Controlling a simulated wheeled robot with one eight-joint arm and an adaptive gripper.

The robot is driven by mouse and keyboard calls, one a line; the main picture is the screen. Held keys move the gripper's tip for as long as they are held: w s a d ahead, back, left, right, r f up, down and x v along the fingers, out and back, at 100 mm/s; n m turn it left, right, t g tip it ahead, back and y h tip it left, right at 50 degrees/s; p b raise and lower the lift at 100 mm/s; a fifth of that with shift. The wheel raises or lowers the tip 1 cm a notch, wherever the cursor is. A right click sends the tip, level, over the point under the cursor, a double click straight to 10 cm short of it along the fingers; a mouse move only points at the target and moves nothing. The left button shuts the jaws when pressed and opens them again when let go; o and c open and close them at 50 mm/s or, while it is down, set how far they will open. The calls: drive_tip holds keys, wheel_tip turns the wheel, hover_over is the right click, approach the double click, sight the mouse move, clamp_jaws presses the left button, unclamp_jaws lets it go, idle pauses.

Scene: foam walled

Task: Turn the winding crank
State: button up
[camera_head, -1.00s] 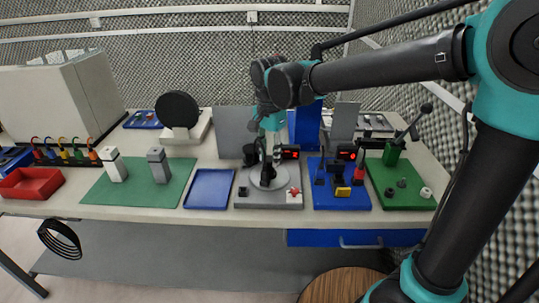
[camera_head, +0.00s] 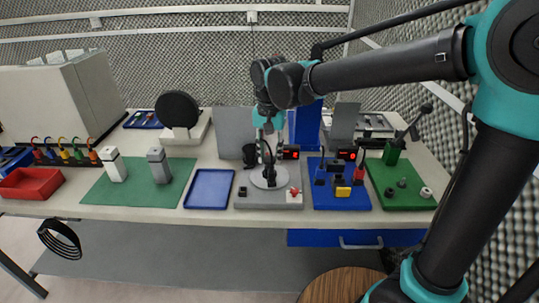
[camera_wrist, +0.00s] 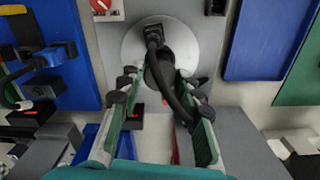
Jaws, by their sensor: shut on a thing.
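The winding crank, a black arm with an upright grip (camera_head: 270,178), sits on a pale grey round disc (camera_head: 257,181) on a grey base plate (camera_head: 272,204) in the middle of the bench. In the wrist view the crank's black hub end (camera_wrist: 153,36) lies over the disc (camera_wrist: 130,46). My gripper (camera_head: 268,150) points down over the crank. In the wrist view my gripper (camera_wrist: 160,84) has its two green-padded fingers on either side of the dark crank grip, shut on it. The fingers partly hide the grip, and a black curved cable-like part runs beside the right finger.
A red knob (camera_head: 294,191) stands on the base plate's right. A blue tray (camera_head: 209,188) lies to the left, a blue board (camera_head: 340,199) with several blocks to the right, and a green board with a lever (camera_head: 394,151) beyond. Grey panels stand behind.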

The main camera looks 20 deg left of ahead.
drive_tip(key=shift+n, duration=19.6)
drive_tip(key=shift+n, duration=0.4)
